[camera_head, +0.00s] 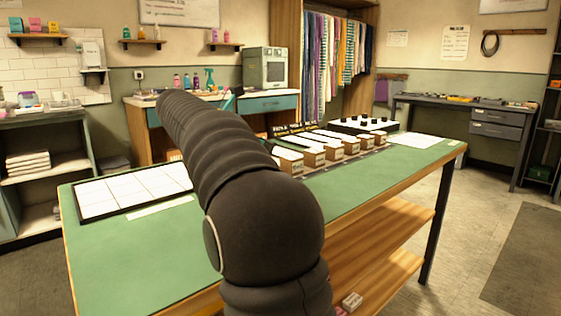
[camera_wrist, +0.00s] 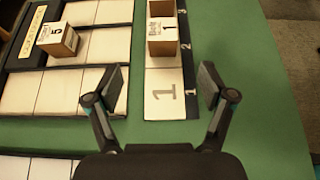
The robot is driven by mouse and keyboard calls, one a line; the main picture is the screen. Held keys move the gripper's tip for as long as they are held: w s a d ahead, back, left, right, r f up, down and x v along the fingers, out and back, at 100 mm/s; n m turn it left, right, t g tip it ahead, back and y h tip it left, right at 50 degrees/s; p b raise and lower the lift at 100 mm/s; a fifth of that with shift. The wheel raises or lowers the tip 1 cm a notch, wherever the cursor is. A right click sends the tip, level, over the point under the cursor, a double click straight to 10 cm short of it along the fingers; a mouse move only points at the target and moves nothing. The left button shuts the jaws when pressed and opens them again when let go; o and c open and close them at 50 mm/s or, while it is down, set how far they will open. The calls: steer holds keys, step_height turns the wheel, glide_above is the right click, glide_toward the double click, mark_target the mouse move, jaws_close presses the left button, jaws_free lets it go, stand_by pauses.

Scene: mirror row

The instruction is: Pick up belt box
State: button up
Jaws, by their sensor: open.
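In the wrist view my gripper (camera_wrist: 162,86) is open and empty, its two fingers apart above a white cell marked 1. A small brown box with a label reading 1 (camera_wrist: 162,30) stands on the strip just beyond the fingertips, by the mark 2. Another brown box with a label reading 5 (camera_wrist: 57,40) stands farther left on the white-celled board. In the head view several brown labelled boxes (camera_head: 314,158) stand in a row on the green table. I cannot read which one is the belt box. My arm hides the gripper in the head view.
The green table (camera_head: 120,245) carries a white-celled board (camera_head: 98,197) at left and a tray with black knobs (camera_head: 362,124) at the back. A small box (camera_head: 351,301) lies on the wooden lower shelf (camera_head: 385,270). Bare green surface lies right of the strip in the wrist view.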

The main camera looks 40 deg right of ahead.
mark_target(289, 157)
steer(key=b+x, duration=0.1)
steer(key=x, duration=0.7)
steer(key=shift+d+f, duration=0.1)
steer(key=shift+d, duration=0.15)
steer(key=b+x, duration=0.1)
steer(key=x, duration=0.4)
steer(key=shift+s, duration=0.2)
steer(key=c, duration=1.3)
